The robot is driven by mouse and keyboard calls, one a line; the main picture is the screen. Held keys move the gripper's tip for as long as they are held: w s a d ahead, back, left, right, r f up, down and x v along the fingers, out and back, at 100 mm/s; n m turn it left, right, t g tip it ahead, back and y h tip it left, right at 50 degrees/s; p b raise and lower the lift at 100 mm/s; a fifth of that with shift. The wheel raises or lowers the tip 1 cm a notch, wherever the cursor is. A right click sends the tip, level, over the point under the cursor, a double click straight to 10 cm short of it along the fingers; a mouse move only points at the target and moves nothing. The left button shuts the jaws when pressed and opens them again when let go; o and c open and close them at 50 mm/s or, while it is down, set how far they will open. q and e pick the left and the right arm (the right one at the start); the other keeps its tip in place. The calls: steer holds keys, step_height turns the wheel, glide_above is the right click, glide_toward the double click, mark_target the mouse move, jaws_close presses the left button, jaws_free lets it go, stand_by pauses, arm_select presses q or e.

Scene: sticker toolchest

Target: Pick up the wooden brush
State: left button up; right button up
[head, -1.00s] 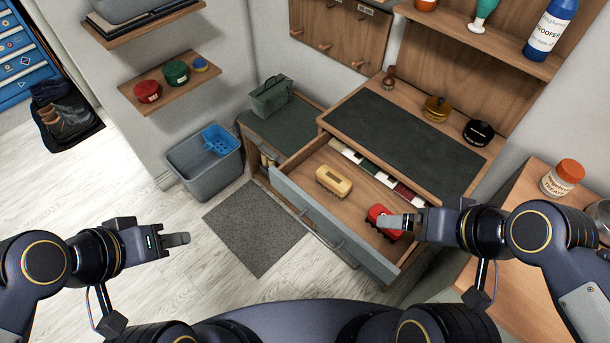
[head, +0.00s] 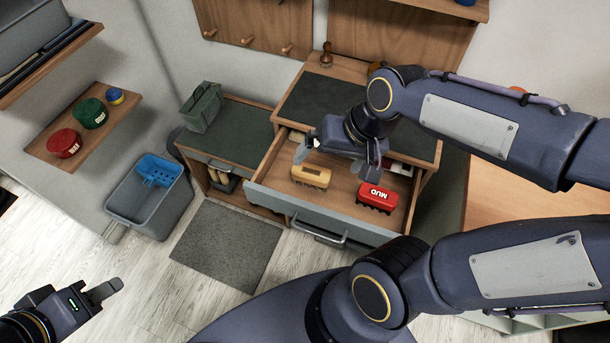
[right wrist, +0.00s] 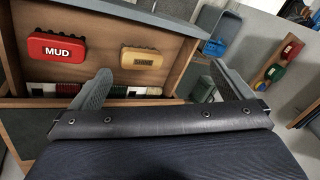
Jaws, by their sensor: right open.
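A tan, wood-coloured brush (head: 311,177) lies in the open drawer, left of the red brush marked MUD (head: 376,196). In the right wrist view the tan brush (right wrist: 141,59) lies ahead between the fingers' lines, with dark lettering on top. My right gripper (head: 345,150) is open and empty above the drawer, just right of and beyond the tan brush, apart from it. Its two fingers also show in the right wrist view (right wrist: 160,86). My left gripper (head: 104,291) is low at the left over the floor, far from the drawer; its finger gap is not visible.
The pulled-out drawer (head: 272,206) has raised walls and a front handle. Small swatches lie along its back. The dark-topped bench (head: 307,97) stands behind, with a small brown-handled item (head: 326,55) on it. A grey bin (head: 130,205) stands on the floor at left.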

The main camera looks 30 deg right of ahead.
mark_target(311, 171)
steer(key=w+f+m+g+h+b, duration=0.1)
steer(key=w+f, duration=0.2)
steer(key=f, duration=0.1)
steer(key=w+d+f+m+g+h+b, duration=0.1)
steer(key=w+f+m, duration=0.1)
steer(key=w+f, duration=0.2)
steer(key=w+f+m+g+h, duration=0.1)
steer(key=w+f, duration=0.2)
steer(key=f, duration=0.1)
steer(key=shift+w+d+b, duration=0.2)
steer(key=shift+d+b, duration=0.2)
steer(key=shift+w+f, duration=0.1)
steer(key=shift+f, duration=0.15)
step_height(311, 171, down, 8)
steer(key=shift+r+b, duration=0.15)
steer(key=shift+b, duration=0.2)
steer(key=shift+c, duration=0.4)
steer(key=c, duration=0.6)
steer(key=shift+o, duration=0.2)
steer(key=shift+r, duration=0.2)
